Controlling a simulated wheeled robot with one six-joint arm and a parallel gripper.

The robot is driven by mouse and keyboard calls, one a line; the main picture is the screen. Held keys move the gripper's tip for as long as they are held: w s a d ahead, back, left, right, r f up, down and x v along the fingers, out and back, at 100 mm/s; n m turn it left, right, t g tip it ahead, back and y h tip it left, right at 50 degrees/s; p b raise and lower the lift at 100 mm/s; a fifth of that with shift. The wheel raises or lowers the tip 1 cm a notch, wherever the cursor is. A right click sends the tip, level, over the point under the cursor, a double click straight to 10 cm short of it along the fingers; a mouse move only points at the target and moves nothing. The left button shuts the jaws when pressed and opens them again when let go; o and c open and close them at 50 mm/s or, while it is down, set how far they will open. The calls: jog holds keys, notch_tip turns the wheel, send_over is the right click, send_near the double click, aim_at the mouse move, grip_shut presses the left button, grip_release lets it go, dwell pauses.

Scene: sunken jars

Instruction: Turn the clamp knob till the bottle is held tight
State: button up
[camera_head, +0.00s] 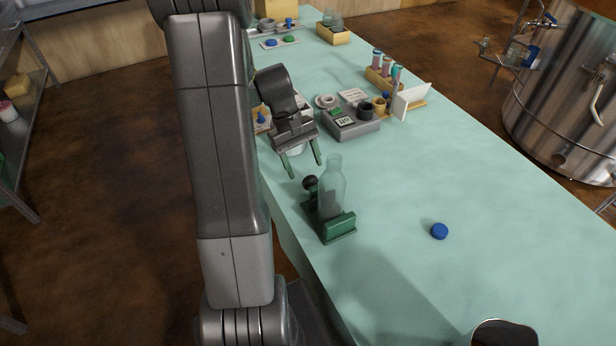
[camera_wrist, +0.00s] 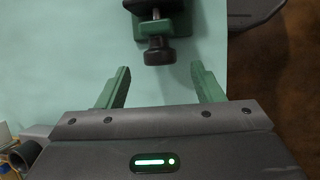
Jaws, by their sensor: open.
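A clear glass bottle (camera_head: 332,186) stands upright in a green clamp (camera_head: 340,228) near the left edge of the table. The clamp's dark knob (camera_head: 311,184) is on the side facing my gripper. My gripper (camera_head: 303,166) is open and empty, just behind the clamp in the head view, with its green fingers pointing down. In the wrist view, the knob (camera_wrist: 159,52) lies ahead of the gap between the open fingers (camera_wrist: 158,88), apart from both. Part of the clamp (camera_wrist: 178,22) shows above it; the bottle is not visible there. I cannot tell how tightly the clamp holds it.
A blue cap (camera_head: 439,231) lies on the pale green table (camera_head: 480,200), right of the clamp. A grey device (camera_head: 350,122), small cups and a rack of tubes (camera_head: 382,76) stand behind. A steel tank (camera_head: 565,100) stands beyond the right edge. The table's front right is mostly clear.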

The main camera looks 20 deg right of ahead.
aim_at(308, 176)
jog(key=shift+x, duration=2.25)
jog(key=shift+c, duration=0.2)
jog(key=shift+b, duration=0.3)
jog(key=c, duration=0.9)
